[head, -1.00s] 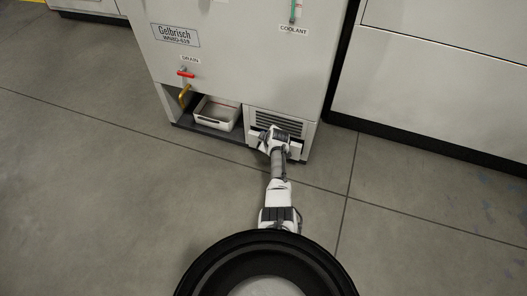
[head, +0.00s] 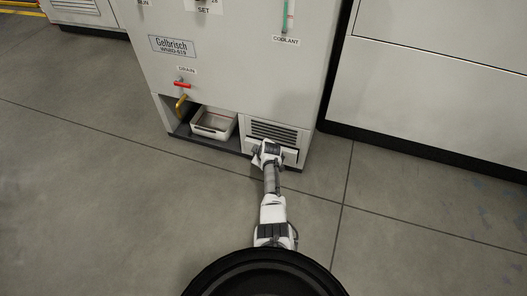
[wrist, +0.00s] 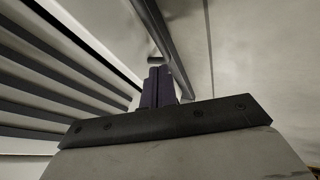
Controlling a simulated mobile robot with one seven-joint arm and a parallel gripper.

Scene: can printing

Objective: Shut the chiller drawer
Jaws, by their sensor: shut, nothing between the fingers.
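The chiller is the pale grey cabinet (head: 225,70) labelled Gelbrisch. At its lower right is a louvred panel (head: 275,132) with a pale front strip (head: 290,155) under it, which seems to be the drawer front. I cannot tell whether it is flush with the cabinet. My gripper (head: 268,147) is low in front of this strip and hides part of it. In the wrist view, my gripper's dark fingers (wrist: 158,84) are together and empty, beside a long grey bar or edge (wrist: 163,38). Whether they touch it is unclear. Louvres (wrist: 50,90) show at the left.
A white tray (head: 213,123) sits in the open bay left of the louvres. A red-handled drain valve (head: 181,84) with a brass spout hangs above that bay's left side. A large pale cabinet (head: 430,95) stands at the right. The grey floor (head: 110,200) at the left is clear.

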